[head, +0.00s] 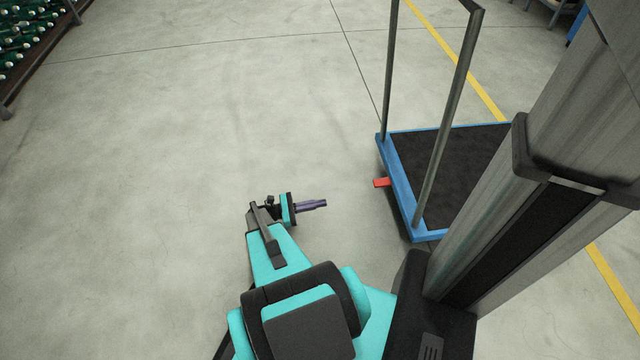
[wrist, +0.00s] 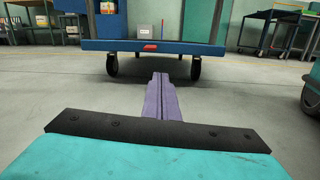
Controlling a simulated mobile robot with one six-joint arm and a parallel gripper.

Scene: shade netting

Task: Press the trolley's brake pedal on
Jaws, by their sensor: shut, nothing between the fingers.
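The trolley (head: 400,195) has a blue frame, a dark deck and a grey upright handle, and stands right of my gripper in the head view. Its red brake pedal (head: 382,182) sticks out from the trolley's near left edge. In the wrist view the pedal (wrist: 150,48) shows as a small red bar on the blue edge (wrist: 110,44), between two dark wheels. My gripper (head: 325,203) is shut and empty, its purple fingers pointing toward the trolley. It is apart from the pedal, with bare floor between. In the wrist view the fingers (wrist: 161,80) appear just below the pedal.
A rack of green bottles (head: 28,45) stands at the far left. A yellow line (head: 455,60) runs on the floor beyond the trolley. Benches (wrist: 275,25) stand at the back right in the wrist view. The floor (head: 200,130) left of the trolley is clear.

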